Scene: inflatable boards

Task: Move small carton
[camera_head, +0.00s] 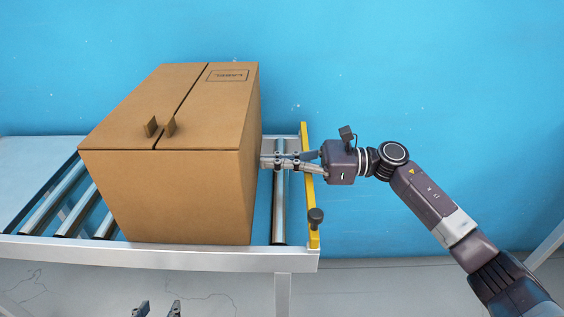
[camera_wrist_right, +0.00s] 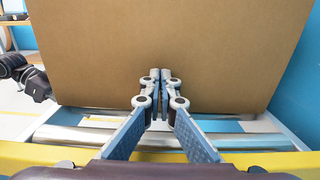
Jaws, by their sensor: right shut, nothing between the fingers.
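A brown cardboard carton (camera_head: 190,195) sits upright on the roller conveyor, with a printed label and two small raised flaps on its top. Its side (camera_wrist_right: 170,40) fills most of the right wrist view. My right gripper (camera_head: 268,161) is level with the carton's right side, its fingers shut together with nothing between them. In the right wrist view the fingertips (camera_wrist_right: 160,76) point at the carton's face, very close; I cannot tell whether they touch. My left gripper (camera_head: 157,309) shows only its fingertips at the bottom edge, apart and empty, in front of the conveyor.
The conveyor has metal rollers (camera_head: 279,205), a pale front rail (camera_head: 190,258) and a yellow end bar (camera_head: 306,190) with a dark knob below my right gripper. A blue wall (camera_head: 430,80) stands behind. Rollers left of the carton are bare.

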